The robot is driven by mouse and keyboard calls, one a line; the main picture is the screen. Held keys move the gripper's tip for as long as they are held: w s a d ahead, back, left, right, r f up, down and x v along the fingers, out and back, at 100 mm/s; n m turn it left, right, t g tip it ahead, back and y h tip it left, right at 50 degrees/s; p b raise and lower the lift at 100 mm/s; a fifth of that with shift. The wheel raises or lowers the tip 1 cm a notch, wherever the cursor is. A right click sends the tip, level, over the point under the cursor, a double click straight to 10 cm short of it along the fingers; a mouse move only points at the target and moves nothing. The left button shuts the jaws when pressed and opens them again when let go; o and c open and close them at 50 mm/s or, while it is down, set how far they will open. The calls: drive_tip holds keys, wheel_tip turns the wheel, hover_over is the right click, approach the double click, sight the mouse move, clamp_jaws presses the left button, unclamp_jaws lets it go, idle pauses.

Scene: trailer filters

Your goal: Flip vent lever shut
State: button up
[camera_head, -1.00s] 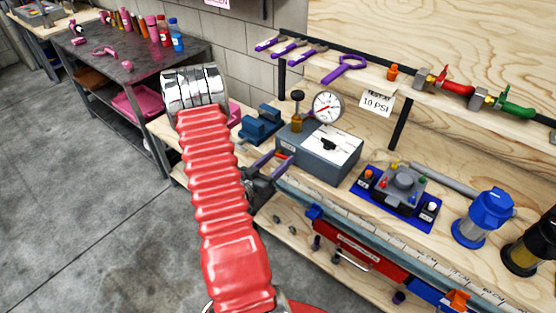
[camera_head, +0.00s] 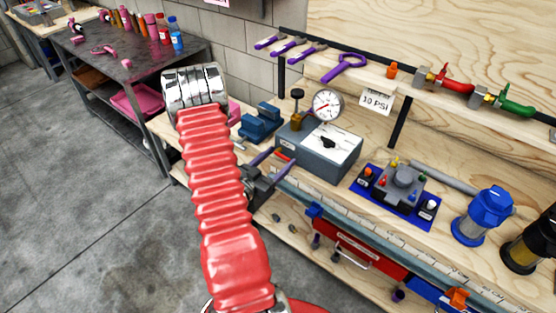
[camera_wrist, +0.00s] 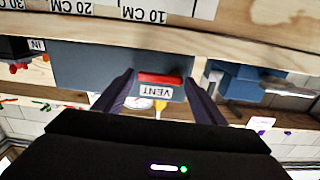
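The grey test box (camera_head: 311,160) with a round pressure gauge (camera_head: 327,105) stands on the wooden bench. Its red vent lever (camera_head: 284,154) is on the end face toward my gripper. In the wrist view, which is upside down, the red lever (camera_wrist: 160,78) lies lengthwise across the picture by the VENT label (camera_wrist: 156,91). My gripper (camera_wrist: 160,80) is open, with one dark finger on each side of the lever and nothing held. In the head view my gripper (camera_head: 271,166) is at that end of the box. I cannot tell whether a finger touches the lever.
A blue tray with a grey fixture (camera_head: 402,183) and a blue-capped filter (camera_head: 484,215) stand to the right. A ruler strip (camera_head: 390,240) runs along the bench's front edge. A 10 PSI card (camera_head: 376,102) hangs behind.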

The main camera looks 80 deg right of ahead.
drive_tip(key=shift+o, duration=0.9)
drive_tip(key=shift+a, duration=0.1)
drive_tip(key=v, duration=1.3)
drive_tip(key=shift+w+a, duration=0.2)
drive_tip(key=shift+a, duration=0.1)
drive_tip(key=shift+f, duration=0.1)
